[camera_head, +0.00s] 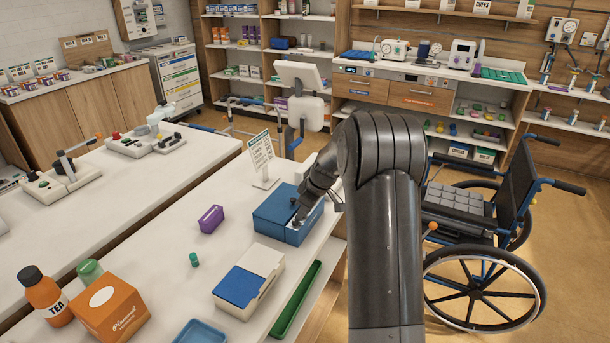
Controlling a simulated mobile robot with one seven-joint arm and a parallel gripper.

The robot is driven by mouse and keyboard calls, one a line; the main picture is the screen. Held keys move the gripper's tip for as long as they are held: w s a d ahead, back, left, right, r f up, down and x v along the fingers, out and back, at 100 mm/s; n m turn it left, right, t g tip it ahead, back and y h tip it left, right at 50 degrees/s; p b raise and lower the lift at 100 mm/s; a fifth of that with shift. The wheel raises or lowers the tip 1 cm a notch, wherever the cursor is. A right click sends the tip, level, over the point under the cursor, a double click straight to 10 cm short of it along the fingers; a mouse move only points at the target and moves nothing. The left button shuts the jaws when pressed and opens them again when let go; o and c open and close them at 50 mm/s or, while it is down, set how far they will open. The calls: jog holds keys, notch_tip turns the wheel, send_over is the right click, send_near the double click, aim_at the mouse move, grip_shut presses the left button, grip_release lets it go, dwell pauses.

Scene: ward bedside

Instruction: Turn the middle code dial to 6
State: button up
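A blue box (272,213) stands on the white table, under the end of my arm. Its right part has a lighter blue face. My gripper (297,223) points down at this box's right front part, touching it or just above it; I cannot tell which. The fingers are small and dark, and I cannot see whether they are open or shut. No code dial can be made out; the arm and gripper cover much of the box's right side. No digits are readable.
A wheelchair (485,240) stands right.

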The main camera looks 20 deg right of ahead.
jog(key=n, duration=0.2)
jog(key=n+g, duration=0.1)
jog(key=n, duration=0.1)
jog(key=n+g+y, duration=0.1)
jog(key=n, duration=0.1)
jog(key=shift+w+d, duration=0.15)
jog(key=shift+w, duration=0.15)
jog(key=shift+w+n+g, duration=0.1)
jog(key=shift+n+g, duration=0.4)
jog(key=shift+n, duration=0.7)
jog(key=shift+d+r+n, duration=0.1)
jog(key=shift+r+n, duration=0.05)
jog(key=shift+n, duration=0.35)
jog(key=v, duration=1)
jog(key=s+a+r+m+h, duration=0.1)
jog(key=s+a+r+m, duration=0.2)
jog(key=s+r, duration=0.3)
jog(key=s+a+r+m+t+h, duration=0.1)
jog(key=s+a+r+m, duration=0.3)
jog(key=s, duration=0.4)
jog(key=shift+a+r+m, duration=0.3)
jog(key=shift+a+r, duration=0.35)
jog(key=shift+r, duration=0.6)
